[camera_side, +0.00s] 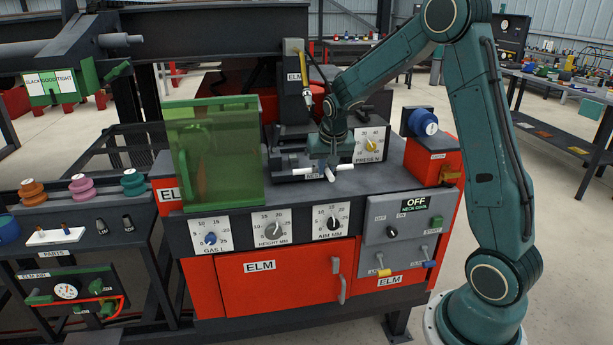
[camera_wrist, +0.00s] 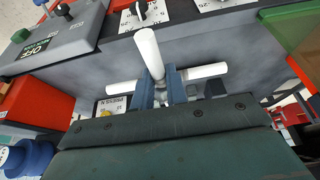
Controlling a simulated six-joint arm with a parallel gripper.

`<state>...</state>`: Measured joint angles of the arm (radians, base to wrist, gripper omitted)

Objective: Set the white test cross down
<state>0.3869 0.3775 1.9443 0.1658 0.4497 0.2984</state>
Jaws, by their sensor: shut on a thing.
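The white test cross (camera_side: 330,173) is made of white round bars, held low over the grey top of the ELM bench. In the wrist view, one bar of the cross (camera_wrist: 149,54) points up the picture and two stubs stick out left and right. My gripper (camera_side: 322,160) is shut on the middle of the cross; its blue-grey fingers (camera_wrist: 163,90) hide the centre. The dark nest fixture (camera_side: 288,165) lies just left of and behind the cross, its label partly covered. I cannot tell whether the cross touches the bench or nest.
A green see-through screen (camera_side: 213,155) stands left of the nest. The welding torch (camera_side: 305,88) hangs behind and above it. The PRESS N dial (camera_side: 370,145) and a red box with a blue spool (camera_side: 424,122) stand to the right. The front bench top is clear.

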